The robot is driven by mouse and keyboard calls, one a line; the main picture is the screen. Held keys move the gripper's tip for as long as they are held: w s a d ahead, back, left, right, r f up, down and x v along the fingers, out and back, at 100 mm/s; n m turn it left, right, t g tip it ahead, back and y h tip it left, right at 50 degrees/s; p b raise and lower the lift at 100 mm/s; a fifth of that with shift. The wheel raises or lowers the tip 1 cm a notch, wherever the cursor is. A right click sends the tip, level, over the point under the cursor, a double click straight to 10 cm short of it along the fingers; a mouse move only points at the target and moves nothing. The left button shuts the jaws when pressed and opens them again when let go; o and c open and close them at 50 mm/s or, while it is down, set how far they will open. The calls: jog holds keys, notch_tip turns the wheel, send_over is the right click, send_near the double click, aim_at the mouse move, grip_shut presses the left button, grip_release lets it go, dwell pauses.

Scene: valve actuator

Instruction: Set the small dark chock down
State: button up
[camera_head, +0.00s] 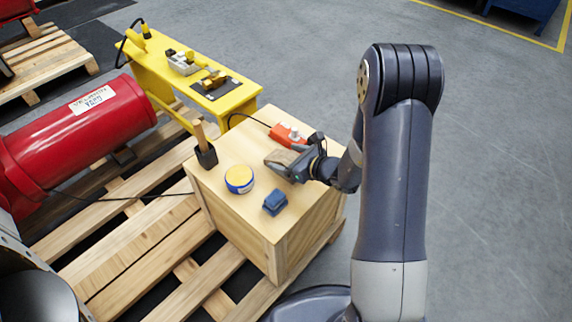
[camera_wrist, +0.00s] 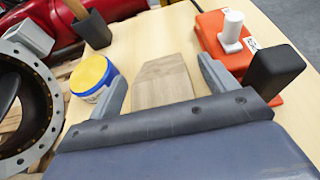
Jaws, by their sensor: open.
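The small dark chock (camera_wrist: 162,82) is a brownish wooden block with a sloped far end. In the wrist view it lies on the pale wooden crate top between my gripper's (camera_wrist: 162,70) two grey fingers. The fingers stand apart, with a gap showing on each side of the chock. Its near end meets the dark gripper body in the picture; I cannot tell if they touch. In the head view the chock (camera_head: 281,156) shows as a small brown patch at my gripper (camera_head: 283,164), low over the crate's right part.
On the crate (camera_head: 235,222) stand a blue-yellow tin (camera_head: 239,180), a blue block (camera_head: 275,202), a black mallet (camera_head: 206,157) with a wooden handle and an orange box (camera_head: 288,135) with a white knob. A yellow bench (camera_head: 165,85) stands behind.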

jog(key=shift+w+a+f, duration=0.15)
jog(key=shift+w+a, duration=0.1)
jog(key=shift+c, duration=0.2)
jog(key=c, duration=1.3)
